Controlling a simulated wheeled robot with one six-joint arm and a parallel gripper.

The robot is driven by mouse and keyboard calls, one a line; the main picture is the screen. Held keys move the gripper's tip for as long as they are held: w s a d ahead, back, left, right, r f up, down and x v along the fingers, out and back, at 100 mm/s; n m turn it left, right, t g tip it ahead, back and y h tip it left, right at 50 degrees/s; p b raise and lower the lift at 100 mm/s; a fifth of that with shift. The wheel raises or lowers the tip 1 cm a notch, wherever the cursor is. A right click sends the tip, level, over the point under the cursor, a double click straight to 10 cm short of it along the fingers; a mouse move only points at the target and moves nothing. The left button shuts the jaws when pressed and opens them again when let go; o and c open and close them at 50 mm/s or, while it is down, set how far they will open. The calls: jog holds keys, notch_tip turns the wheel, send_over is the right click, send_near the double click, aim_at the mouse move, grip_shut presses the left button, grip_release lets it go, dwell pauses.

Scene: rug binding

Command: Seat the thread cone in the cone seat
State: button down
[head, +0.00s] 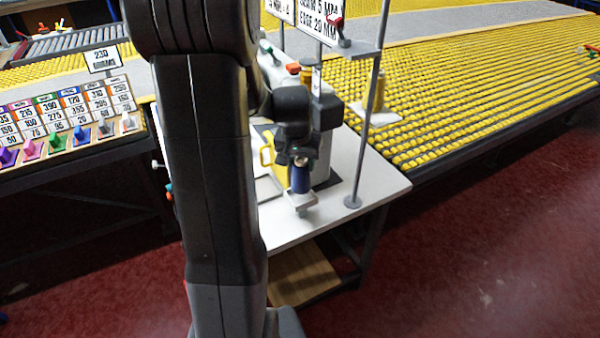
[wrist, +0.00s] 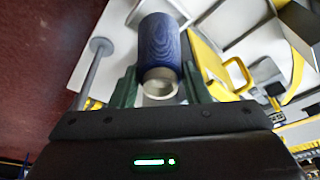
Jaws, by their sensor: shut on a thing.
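The thread cone (head: 301,179) is dark blue and hangs upright below my gripper (head: 300,160) in the head view. In the wrist view the blue cone (wrist: 160,48) lies between the two green fingers of my gripper (wrist: 160,80), its pale hollow end facing the camera. The gripper is shut on it. A small grey plate (head: 302,202) shows just under the cone in the head view; it may be the cone seat. I cannot tell whether cone and plate touch.
A thin grey pole stands on a round base (head: 352,202) to the right on the white table (head: 385,185). It carries a shelf (head: 352,48) with a red item. A yellow cone (head: 375,95) stands behind the pole. A machine and a yellow frame (head: 267,155) stand close by.

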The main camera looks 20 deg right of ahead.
aim_at(301, 173)
jog(key=shift+f, duration=1.9)
jog(key=shift+f, duration=0.15)
jog(key=c, duration=0.8)
grip_release()
jog(key=v, duration=1.2)
jog(key=shift+s, duration=0.15)
jog(key=x, duration=1.2)
jog(key=shift+f, duration=0.1)
jog(key=shift+r, duration=1)
